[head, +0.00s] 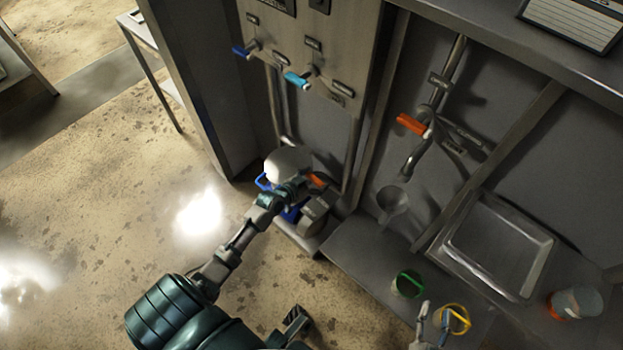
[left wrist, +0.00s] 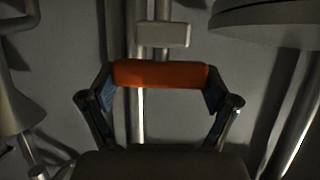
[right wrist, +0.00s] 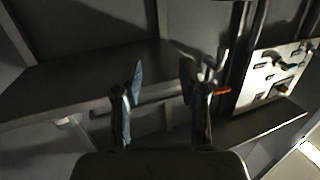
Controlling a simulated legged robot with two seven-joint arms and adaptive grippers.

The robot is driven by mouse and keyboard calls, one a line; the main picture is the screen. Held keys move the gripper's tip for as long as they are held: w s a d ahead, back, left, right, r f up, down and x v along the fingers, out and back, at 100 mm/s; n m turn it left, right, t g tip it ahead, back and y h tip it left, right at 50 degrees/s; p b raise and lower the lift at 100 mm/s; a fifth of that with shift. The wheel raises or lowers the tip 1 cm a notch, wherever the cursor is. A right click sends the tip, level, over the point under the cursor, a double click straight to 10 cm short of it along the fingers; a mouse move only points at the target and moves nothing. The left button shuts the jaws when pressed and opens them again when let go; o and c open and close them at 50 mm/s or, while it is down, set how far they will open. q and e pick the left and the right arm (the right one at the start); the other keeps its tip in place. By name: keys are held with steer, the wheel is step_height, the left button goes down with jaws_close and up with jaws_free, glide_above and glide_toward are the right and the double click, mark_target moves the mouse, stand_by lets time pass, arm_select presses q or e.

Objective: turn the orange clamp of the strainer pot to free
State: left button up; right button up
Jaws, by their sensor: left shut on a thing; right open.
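The orange clamp (head: 317,180) is low beside the steel cabinet, next to a pale round body (head: 288,160), apparently the strainer pot. My left gripper (head: 298,187) reaches it from the left and covers part of it. In the left wrist view the clamp's orange bar (left wrist: 160,74) lies level between the two fingers, which are shut on it. A steel pipe runs behind it. My right gripper (head: 432,326) is open and empty near the low bench. In the right wrist view its fingers (right wrist: 160,85) stand apart with nothing between them.
Blue (head: 243,50) and cyan (head: 297,79) valve handles are on the panel above. An orange lever (head: 412,124) sits on a pipe to the right. The bench holds a green-handled cup (head: 407,284), a yellow-handled cup (head: 456,317) and a tray (head: 447,250). The floor at left is clear.

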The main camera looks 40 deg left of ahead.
arm_select(q)
steer(key=shift+a+n+y+p, duration=0.1)
steer(key=shift+n+y+p, duration=0.4)
steer(key=shift+p, duration=0.3)
arm_select(e)
step_height(320, 180, down, 5)
steer(key=s+d+g+h, duration=0.1)
steer(key=s+g, duration=0.1)
steer(key=g, duration=0.2)
steer(key=shift+s+d, duration=0.25)
steer(key=shift+s, duration=0.1)
arm_select(q)
steer(key=o, duration=0.9)
arm_select(e)
steer(key=shift+w+f, duration=0.1)
steer(key=shift+a, duration=0.1)
arm_select(q)
steer(key=shift+s, duration=0.25)
steer(key=v, duration=1.1)
steer(key=shift+s, duration=0.3)
